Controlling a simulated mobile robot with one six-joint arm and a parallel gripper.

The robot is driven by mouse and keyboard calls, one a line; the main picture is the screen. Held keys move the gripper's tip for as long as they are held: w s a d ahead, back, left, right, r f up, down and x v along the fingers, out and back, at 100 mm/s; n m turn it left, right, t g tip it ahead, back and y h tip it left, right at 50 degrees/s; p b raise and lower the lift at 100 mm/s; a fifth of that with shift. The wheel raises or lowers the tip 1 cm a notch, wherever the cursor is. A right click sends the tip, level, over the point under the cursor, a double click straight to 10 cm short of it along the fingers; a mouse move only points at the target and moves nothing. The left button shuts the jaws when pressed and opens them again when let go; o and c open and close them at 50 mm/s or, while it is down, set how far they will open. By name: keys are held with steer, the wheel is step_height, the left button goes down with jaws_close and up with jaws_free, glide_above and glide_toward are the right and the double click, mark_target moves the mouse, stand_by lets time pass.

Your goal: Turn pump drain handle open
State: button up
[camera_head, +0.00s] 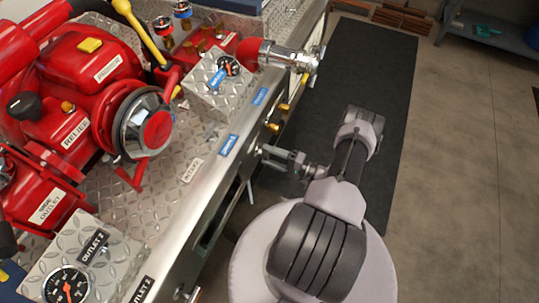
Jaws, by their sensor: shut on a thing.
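My gripper (269,153) reaches in from the right to the side panel of the pump, just below the blue label on its top edge. It is shut on a small part at the panel, which I take to be the pump drain handle. The jaws hide most of that part, so its shape and turn angle cannot be made out. A brass-yellow fitting (272,127) sticks out of the panel just above the gripper, and another fitting (284,107) is a little farther up.
The red pump body (65,120) with a round gauge-like cap stands at left on the diamond-plate top (160,190). A chrome outlet valve (290,58) juts out above the gripper. A dark mat (375,70) covers the floor at right, with open floor beyond.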

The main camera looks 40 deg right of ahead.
steer(key=shift+n, duration=0.8)
steer(key=o, duration=1.4)
steer(key=shift+c, duration=0.2)
steer(key=shift+s, duration=0.1)
steer(key=p+v, duration=0.2)
steer(key=v, duration=1.5)
steer(key=shift+s+d, duration=0.1)
